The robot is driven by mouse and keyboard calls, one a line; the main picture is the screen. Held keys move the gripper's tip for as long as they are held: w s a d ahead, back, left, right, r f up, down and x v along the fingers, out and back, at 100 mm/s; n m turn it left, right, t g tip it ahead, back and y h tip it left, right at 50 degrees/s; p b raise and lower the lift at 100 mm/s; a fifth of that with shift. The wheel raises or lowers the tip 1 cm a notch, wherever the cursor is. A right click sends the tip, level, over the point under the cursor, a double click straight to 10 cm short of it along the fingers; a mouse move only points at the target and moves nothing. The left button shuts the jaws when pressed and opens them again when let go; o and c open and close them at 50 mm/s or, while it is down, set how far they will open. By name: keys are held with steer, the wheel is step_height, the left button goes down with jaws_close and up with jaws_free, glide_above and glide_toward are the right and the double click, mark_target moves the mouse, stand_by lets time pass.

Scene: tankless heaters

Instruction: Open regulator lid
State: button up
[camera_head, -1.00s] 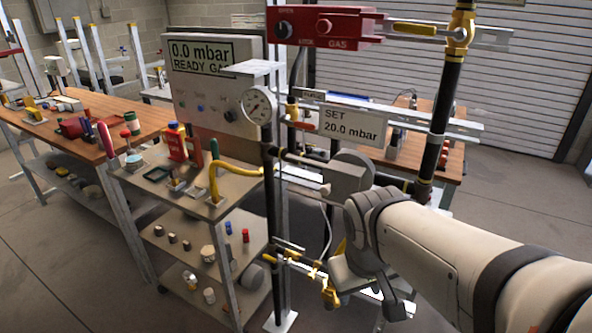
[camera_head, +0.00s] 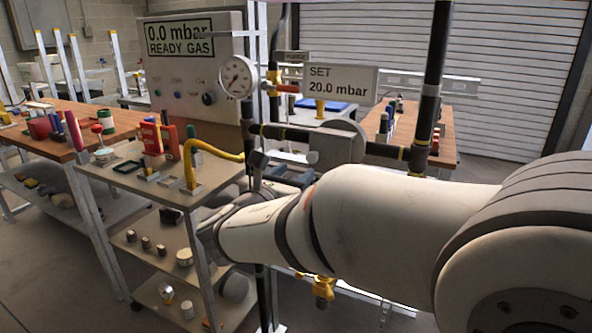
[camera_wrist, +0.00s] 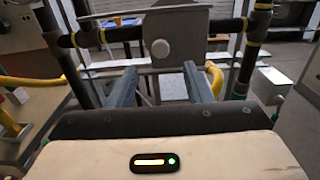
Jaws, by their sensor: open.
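The regulator (camera_head: 338,148) is a grey body with a rounded part, set in the dark horizontal pipe between two upright pipes. In the wrist view the grey regulator (camera_wrist: 185,32) is straight ahead, with a pale round cap (camera_wrist: 160,48) on its near face. I cannot tell the lid's edge from the body. My gripper (camera_wrist: 160,75) points at the regulator, its two blue-grey fingers spread apart and empty, just below and short of the cap.
A gauge (camera_head: 238,77) and a "SET 20.0 mbar" sign (camera_head: 341,84) are close above the regulator. A yellow hose (camera_head: 212,154) bends over the cart (camera_head: 120,182) at left. Dark upright pipes (camera_head: 433,80) flank the space. A wooden bench (camera_head: 432,120) stands behind.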

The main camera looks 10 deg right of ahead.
mark_target(311, 157)
steer(key=x, duration=0.7)
steer(key=shift+w+d+b, duration=0.15)
steer(key=shift+b, duration=0.25)
jaws_close()
